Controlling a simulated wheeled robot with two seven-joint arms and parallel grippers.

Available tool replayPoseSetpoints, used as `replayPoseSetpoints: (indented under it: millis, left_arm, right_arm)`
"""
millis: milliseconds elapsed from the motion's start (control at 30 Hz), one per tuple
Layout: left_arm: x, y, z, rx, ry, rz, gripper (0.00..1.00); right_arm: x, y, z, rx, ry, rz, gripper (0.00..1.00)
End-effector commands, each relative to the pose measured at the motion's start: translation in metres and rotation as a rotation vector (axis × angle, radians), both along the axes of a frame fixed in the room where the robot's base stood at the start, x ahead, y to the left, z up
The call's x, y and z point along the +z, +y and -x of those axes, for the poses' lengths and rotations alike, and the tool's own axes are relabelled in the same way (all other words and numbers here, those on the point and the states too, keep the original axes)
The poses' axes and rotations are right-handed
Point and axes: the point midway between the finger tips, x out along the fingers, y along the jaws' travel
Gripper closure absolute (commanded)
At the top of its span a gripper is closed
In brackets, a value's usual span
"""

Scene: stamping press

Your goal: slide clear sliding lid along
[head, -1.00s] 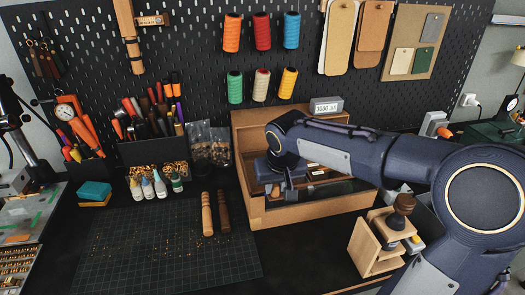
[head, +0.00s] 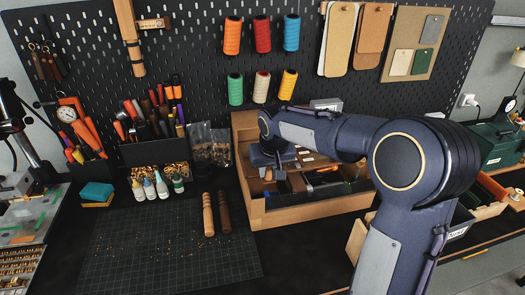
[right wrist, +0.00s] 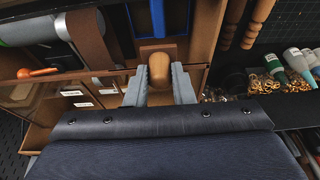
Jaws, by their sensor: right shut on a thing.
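The open-topped wooden box (head: 310,213) stands at the back of the bench, below the pegboard. My right gripper (head: 268,177) is over its left part. In the right wrist view, the gripper (right wrist: 162,88) has its two grey fingers shut around a round wooden knob (right wrist: 160,70). The knob belongs to the clear sliding lid (right wrist: 103,83), whose see-through pane is hard to make out over the compartments. My left gripper is not in view.
Tools (head: 322,180) lie in the box's right part. Two wooden handles (head: 208,214) lie on the cutting mat (head: 165,245) left of the box. Small bottles (head: 160,185) stand behind the mat. A wooden stand (head: 356,241) is partly hidden by my arm.

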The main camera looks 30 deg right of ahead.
Motion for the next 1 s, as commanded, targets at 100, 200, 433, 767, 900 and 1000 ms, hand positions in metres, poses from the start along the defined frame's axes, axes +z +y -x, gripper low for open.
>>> replayPoseSetpoints:
  millis: [100,200,433,767,900,1000]
  left_arm:
    - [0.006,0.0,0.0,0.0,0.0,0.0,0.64]
    - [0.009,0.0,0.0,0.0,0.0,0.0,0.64]
    - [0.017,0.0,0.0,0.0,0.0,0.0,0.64]
    - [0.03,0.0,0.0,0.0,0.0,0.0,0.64]
    - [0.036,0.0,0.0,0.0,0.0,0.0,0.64]
    - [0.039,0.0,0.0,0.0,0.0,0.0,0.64]
  right_arm:
    - [0.006,-0.003,-0.011,-0.002,-0.011,0.001,0.98]
    - [0.006,-0.005,-0.018,-0.001,-0.012,0.002,0.98]
    - [0.006,-0.008,-0.033,-0.002,-0.011,0.001,0.98]
    - [0.007,-0.013,-0.056,-0.002,-0.012,0.001,0.98]
    - [0.007,-0.016,-0.065,-0.001,-0.012,0.002,0.98]
    - [0.006,-0.017,-0.071,0.0,-0.012,0.002,0.98]
